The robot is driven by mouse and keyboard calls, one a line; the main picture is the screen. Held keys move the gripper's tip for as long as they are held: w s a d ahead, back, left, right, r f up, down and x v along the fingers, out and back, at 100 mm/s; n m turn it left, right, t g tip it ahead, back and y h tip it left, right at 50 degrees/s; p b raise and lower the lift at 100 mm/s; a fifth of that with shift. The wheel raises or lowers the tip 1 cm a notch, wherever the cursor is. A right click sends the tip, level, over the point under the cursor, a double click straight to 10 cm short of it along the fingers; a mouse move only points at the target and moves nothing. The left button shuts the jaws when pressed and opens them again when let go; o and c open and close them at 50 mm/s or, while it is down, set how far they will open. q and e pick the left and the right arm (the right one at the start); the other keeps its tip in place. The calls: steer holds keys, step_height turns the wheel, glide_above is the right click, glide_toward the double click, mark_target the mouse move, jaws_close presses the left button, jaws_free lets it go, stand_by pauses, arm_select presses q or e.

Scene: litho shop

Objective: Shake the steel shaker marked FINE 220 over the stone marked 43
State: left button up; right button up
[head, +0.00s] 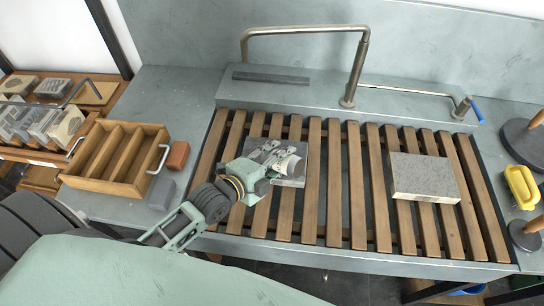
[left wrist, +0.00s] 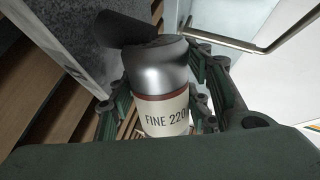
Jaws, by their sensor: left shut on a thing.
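My left gripper (head: 277,158) is shut on the steel shaker (head: 290,165) above the left part of the slatted rack. In the left wrist view the shaker (left wrist: 160,75) sits between the fingers, with a rounded steel body and a cream label reading FINE 220. A dark grey stone (head: 292,182) lies on the slats under my gripper, partly hidden by it. A paler grey stone (head: 423,175) lies on the slats at the right. I cannot read a number on either stone. My right gripper is out of view.
A wooden divided tray (head: 93,184), a reddish block (head: 178,155) and a grey block (head: 161,194) stand left of the rack. A bent metal pipe (head: 358,70) rises behind it. A yellow-handled tool (head: 521,187) lies at the right. The slats between the two stones are clear.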

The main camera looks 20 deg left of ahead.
arm_select(q)
steer(key=shift+w+d+r+p, duration=0.1)
steer(key=shift+w+d+p, duration=0.2)
steer(key=shift+d, duration=0.75)
steer(key=shift+w+d+r+p, duration=0.15)
steer(key=shift+w+d, duration=0.15)
steer(key=shift+d, duration=0.7)
steer(key=shift+w+d+f, duration=0.1)
steer(key=shift+w+d, duration=0.1)
steer(key=shift+d, duration=0.55)
steer(key=shift+w+d+f, duration=0.1)
steer(key=shift+w+d, duration=0.1)
steer(key=shift+d, duration=0.5)
